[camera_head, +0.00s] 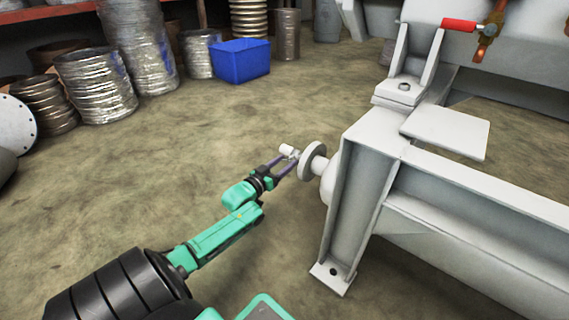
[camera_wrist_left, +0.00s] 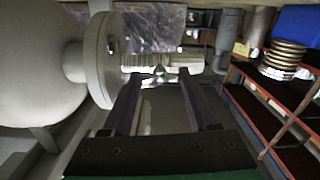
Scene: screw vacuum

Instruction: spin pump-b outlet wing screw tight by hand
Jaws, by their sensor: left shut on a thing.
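The pump-b outlet is a pale grey round flange (camera_head: 313,162) on a short neck at the end of the grey pump frame. A small pale wing screw (camera_head: 288,151) sticks out in front of the flange. My left gripper (camera_head: 284,162) reaches up to it from the lower left, with its dark fingers at the screw. In the left wrist view the flange (camera_wrist_left: 103,60) is at the left, and the screw (camera_wrist_left: 160,68) lies across between the tips of my left gripper (camera_wrist_left: 162,82). The fingers are shut on the screw, partly hiding it. My right gripper is not in view.
The grey frame (camera_head: 480,200) fills the right side, with a foot on the floor close to my arm. A red-handled valve (camera_head: 460,25) sits above it. A blue bin (camera_head: 240,61) and several metal hoses (camera_head: 95,85) stand at the back left. The floor left of my arm is clear.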

